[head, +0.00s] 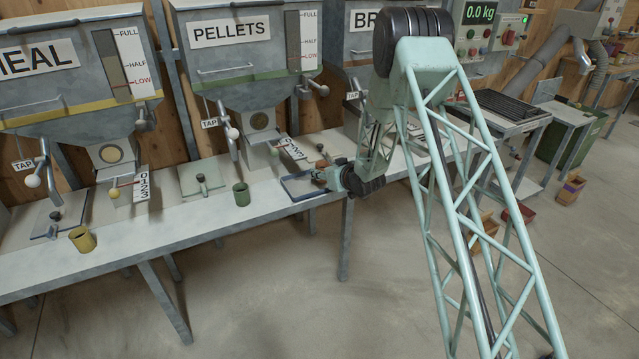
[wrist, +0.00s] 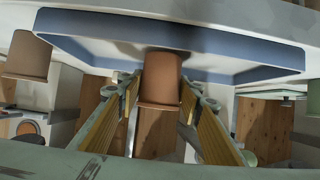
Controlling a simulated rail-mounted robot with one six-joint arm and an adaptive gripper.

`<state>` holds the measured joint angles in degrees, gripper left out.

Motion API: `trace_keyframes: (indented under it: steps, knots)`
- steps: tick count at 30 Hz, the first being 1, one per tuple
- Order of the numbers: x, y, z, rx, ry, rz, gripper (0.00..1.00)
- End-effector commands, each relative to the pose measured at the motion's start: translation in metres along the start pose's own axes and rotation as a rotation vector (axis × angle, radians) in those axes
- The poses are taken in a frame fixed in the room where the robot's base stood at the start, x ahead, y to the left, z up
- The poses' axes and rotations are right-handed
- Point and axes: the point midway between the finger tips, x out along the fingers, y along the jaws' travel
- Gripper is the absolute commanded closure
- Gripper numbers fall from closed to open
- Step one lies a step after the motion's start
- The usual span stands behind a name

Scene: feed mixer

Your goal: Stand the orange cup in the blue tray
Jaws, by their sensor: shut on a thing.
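The orange cup (wrist: 160,80) is between my gripper's two fingers (wrist: 160,98) in the wrist view, where the scene looks upside down. My gripper is shut on it. The cup looks upright and overlaps the wall of the blue tray (wrist: 90,52); I cannot tell whether its base touches the tray floor. In the head view my gripper (head: 322,177) is low over the tray (head: 300,197) on the bench, and it largely hides the cup there.
A tan-brown cup (wrist: 28,57) stands beside the tray. A green cup (head: 241,194) and a yellow cup (head: 83,239) stand farther left on the bench (head: 200,217). Feed hoppers with tap levers, such as the pellets hopper (head: 245,75), rise behind.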

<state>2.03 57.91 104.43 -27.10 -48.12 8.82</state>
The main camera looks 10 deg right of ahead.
Motion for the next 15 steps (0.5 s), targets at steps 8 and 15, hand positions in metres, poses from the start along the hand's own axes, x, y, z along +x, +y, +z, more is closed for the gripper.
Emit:
trace_keyframes:
  steps: [8, 15]
  knots:
    - [0.0013, 0.0000, 0.0024, 0.000, 0.000, 0.000, 0.76]
    - [0.0026, 0.0000, 0.0050, 0.000, 0.000, 0.000, 0.76]
